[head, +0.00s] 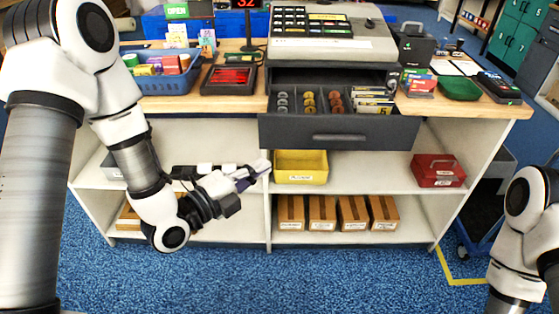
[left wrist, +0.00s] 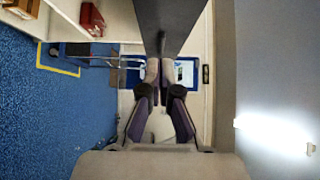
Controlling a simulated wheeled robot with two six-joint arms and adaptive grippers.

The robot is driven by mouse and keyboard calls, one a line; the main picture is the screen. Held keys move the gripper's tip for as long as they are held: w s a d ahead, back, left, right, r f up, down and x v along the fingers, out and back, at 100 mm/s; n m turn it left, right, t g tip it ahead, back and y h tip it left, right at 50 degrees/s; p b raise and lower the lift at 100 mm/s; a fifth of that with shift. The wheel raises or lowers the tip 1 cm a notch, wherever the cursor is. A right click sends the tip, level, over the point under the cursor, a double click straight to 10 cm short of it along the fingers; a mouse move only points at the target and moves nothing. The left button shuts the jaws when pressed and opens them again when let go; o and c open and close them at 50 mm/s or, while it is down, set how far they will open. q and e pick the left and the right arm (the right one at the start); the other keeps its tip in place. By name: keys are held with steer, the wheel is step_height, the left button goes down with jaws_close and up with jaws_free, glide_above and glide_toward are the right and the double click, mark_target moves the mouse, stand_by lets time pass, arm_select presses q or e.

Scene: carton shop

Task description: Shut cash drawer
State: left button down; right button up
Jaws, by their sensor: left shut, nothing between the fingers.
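The cash drawer (head: 338,130) stands pulled out below the till (head: 330,42) in the head view. Coins in several cups and banknotes show inside it, and its grey front has a bar handle (head: 340,137). My left gripper (head: 262,168) is shut and empty. It is below and left of the drawer's front left corner, in front of the shelf. In the left wrist view the closed fingertips (left wrist: 160,72) lie just below a dark grey panel (left wrist: 165,25), likely the drawer front; I cannot tell whether they touch. My right gripper is out of view.
A yellow bin (head: 300,167) sits on the shelf behind my left fingertips, and a red box (head: 437,170) is further right. Cartons (head: 322,212) line the bottom shelf. A blue basket (head: 160,73) and a card terminal (head: 498,88) stand on the counter. Blue floor in front is clear.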

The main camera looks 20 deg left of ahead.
mark_target(290, 138)
arm_select(q)
steer(key=w, duration=0.3)
steer(key=w+d, duration=0.1)
steer(key=w, duration=0.4)
steer(key=shift+w+d, duration=0.15)
steer(key=shift+w, duration=0.15)
steer(key=shift+d, duration=0.15)
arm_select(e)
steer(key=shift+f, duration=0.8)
arm_select(q)
steer(key=shift+w, duration=0.1)
